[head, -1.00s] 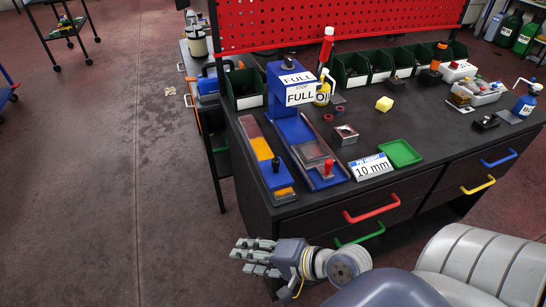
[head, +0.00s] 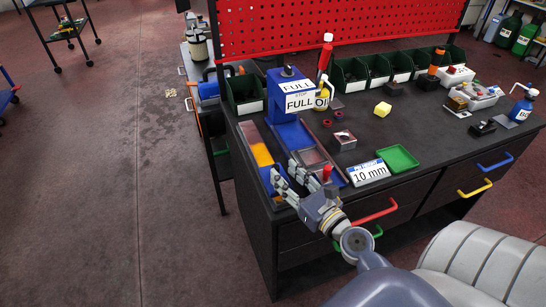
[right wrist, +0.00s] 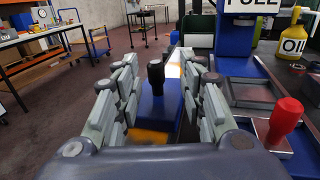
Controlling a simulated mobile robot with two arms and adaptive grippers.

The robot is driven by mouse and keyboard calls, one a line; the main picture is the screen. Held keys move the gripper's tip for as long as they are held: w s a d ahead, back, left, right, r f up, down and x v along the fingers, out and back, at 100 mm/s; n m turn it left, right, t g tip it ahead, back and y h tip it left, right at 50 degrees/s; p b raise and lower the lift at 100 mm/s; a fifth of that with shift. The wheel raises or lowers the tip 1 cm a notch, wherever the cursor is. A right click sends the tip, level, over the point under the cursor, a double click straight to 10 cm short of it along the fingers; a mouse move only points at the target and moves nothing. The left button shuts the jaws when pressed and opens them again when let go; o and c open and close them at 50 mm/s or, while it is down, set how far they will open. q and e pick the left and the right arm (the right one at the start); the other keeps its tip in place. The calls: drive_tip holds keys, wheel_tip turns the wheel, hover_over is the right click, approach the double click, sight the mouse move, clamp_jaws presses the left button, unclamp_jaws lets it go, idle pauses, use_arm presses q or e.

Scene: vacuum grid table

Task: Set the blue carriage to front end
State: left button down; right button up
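The blue carriage (head: 266,174) sits on the left track (head: 257,148), which has a yellow-orange strip, near the table's front edge. My gripper partly hides it in the head view. In the right wrist view the carriage (right wrist: 158,112) shows its upright black knob (right wrist: 155,73). My right gripper (head: 285,170) is open over the front of the track. In the right wrist view its fingers stand apart, left and right of the knob, with gaps on both sides. My left gripper is not in view.
Close to the right is a blue rail with a metal plate and a red knob (right wrist: 285,118). A blue stand (head: 283,95) with FULL labels rises behind. A 10 mm sign (head: 368,172) and a green tray (head: 398,158) lie further right. Floor is free left of the table.

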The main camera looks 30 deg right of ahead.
drive_tip(key=shift+w+a+p, duration=0.15)
drive_tip(key=shift+w+p, duration=0.65)
drive_tip(key=shift+w, duration=2.4)
drive_tip(key=shift+c, duration=0.4)
clamp_jaws()
